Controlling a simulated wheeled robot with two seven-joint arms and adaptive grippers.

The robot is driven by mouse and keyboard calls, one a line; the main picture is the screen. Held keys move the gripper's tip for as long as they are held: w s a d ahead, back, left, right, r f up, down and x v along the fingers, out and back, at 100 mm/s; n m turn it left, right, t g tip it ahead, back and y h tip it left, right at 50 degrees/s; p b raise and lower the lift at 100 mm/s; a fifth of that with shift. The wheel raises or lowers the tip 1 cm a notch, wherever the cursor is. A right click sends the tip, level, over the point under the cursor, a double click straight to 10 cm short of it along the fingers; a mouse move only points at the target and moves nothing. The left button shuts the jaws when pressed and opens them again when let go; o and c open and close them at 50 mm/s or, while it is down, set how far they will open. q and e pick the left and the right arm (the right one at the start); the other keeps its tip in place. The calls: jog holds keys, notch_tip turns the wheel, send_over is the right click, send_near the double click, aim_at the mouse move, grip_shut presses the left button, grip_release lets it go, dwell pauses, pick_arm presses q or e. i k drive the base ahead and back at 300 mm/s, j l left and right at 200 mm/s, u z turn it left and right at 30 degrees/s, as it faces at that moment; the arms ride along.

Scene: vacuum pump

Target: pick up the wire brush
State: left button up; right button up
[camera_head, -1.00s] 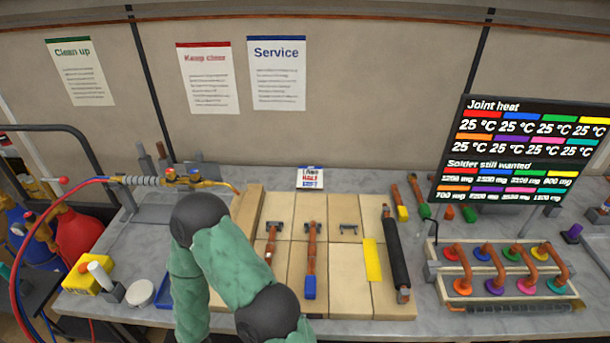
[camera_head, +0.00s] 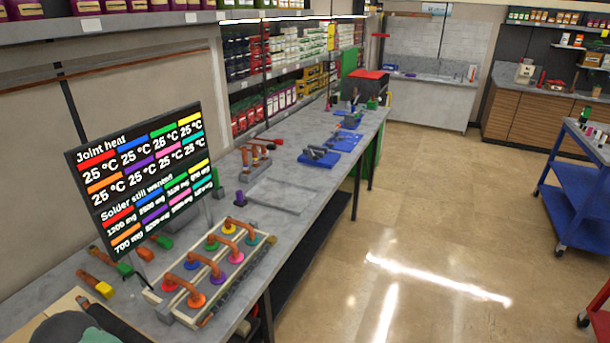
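I cannot make out a wire brush for certain in the head view. Small copper-coloured pieces with a yellow end (camera_head: 97,285) and a green end (camera_head: 112,262) lie on the grey bench at lower left, beside the board. Part of my own arm, dark and green, shows at the bottom left edge. Neither of my grippers is in view, so what they hold is hidden.
A black temperature board (camera_head: 140,175) stands behind a rack of copper bends on coloured discs (camera_head: 215,262). Farther along the bench are a copper pipe stand (camera_head: 257,155), blue mats (camera_head: 320,157) and a red case (camera_head: 368,77). The floor (camera_head: 430,240) at right is open, with a blue cart (camera_head: 580,200) beyond.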

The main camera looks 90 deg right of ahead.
aim_at(215, 173)
jog(key=k+l+z, duration=0.1)
jog(key=z, duration=2.05)
jog(key=u, duration=1.3)
jog(key=z, duration=1.5)
jog(key=u, duration=0.3)
jog(key=i+l+u, duration=0.1)
jog(key=l+u, duration=0.2)
jog(key=u, duration=0.2)
jog(key=l+u, duration=0.3)
jog(key=u, duration=0.2)
jog(key=l+u, duration=0.3)
jog(key=u, duration=0.2)
jog(key=l+u, duration=0.35)
jog(key=u, duration=0.15)
jog(key=k+j, duration=0.05)
